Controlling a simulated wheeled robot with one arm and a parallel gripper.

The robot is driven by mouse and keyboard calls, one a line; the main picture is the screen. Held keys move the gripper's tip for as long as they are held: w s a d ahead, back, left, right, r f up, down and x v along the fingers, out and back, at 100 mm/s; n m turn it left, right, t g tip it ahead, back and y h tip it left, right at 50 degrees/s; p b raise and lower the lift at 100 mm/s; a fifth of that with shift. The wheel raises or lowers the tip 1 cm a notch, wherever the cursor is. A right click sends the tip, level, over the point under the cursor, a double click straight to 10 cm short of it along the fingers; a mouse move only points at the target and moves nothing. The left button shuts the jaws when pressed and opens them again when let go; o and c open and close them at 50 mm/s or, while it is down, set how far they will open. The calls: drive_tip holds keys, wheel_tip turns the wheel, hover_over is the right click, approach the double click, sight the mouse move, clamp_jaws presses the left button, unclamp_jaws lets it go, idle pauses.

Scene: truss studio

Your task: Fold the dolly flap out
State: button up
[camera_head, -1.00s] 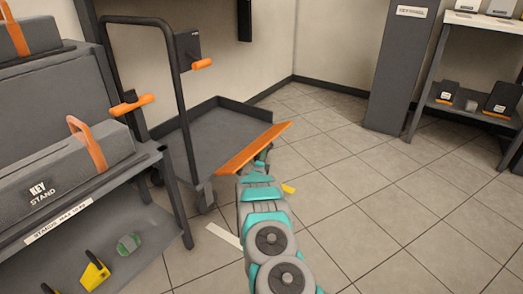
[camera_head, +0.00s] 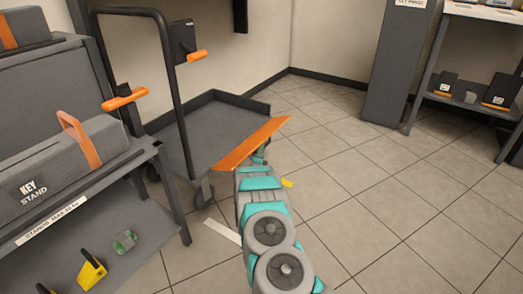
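The dolly (camera_head: 208,133) is a grey platform cart with raised edges and a tall dark push handle (camera_head: 174,75) at its left. Its orange flap (camera_head: 250,143) runs along the front right edge as a slanted strip. My gripper (camera_head: 262,150) is at the outer side of the flap, near its middle, at the end of my teal and grey arm. The fingertips are small and partly hidden by my arm and the flap, so I cannot tell whether they are open or touch the flap.
At left, a shelf rack (camera_head: 150,160) holds a grey key stand case (camera_head: 75,165). A yellow wedge (camera_head: 91,270) lies on its lower shelf. A grey cabinet (camera_head: 398,75) and another shelf (camera_head: 462,104) stand at the back right. The tiled floor (camera_head: 400,215) at right is clear.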

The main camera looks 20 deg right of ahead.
drive_tip(key=shift+s, duration=0.1)
drive_tip(key=v, duration=0.7)
drive_tip(key=shift+s+a+p, duration=0.2)
drive_tip(key=shift+s+p, duration=0.05)
drive_tip(key=shift+p, duration=0.1)
idle(0.3)
